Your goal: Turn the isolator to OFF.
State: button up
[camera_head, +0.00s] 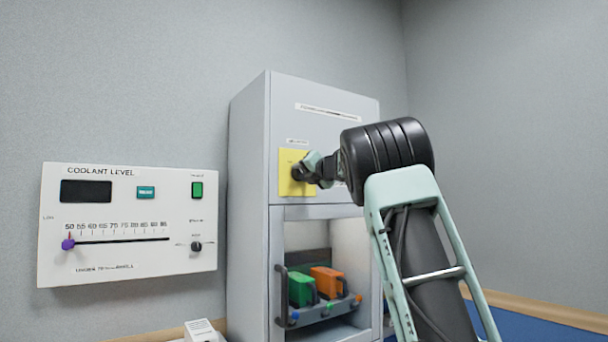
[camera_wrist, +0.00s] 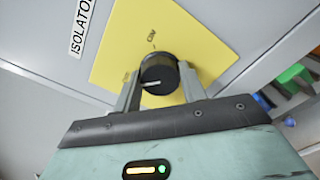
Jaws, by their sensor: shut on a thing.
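The isolator is a black round knob (camera_wrist: 158,74) on a yellow square plate (camera_head: 287,184) on the upper front of a grey cabinet. In the wrist view the yellow plate (camera_wrist: 130,38) carries a mark that looks like ON beyond the knob, and a faint label to the left. A white line on the knob points left in that view. My gripper (camera_wrist: 158,88) is shut on the knob, one finger on each side. In the head view my gripper (camera_head: 308,172) reaches the plate from the right and hides most of the knob.
Below the isolator, the cabinet (camera_head: 248,200) has an open bay with a handled tray (camera_head: 325,313) holding a green block (camera_head: 301,288) and an orange block (camera_head: 327,281). A coolant level panel (camera_head: 130,258) hangs on the wall at left. A blue surface (camera_head: 540,322) lies at lower right.

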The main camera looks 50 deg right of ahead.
jog(key=o, duration=1)
jog(key=shift+c, duration=0.2)
jog(key=b+v, duration=0.3)
jog(key=v, duration=1.4)
jog(key=shift+s+b, duration=0.2)
jog(key=shift+b, duration=0.2)
jog(key=shift+d+f, duration=0.1)
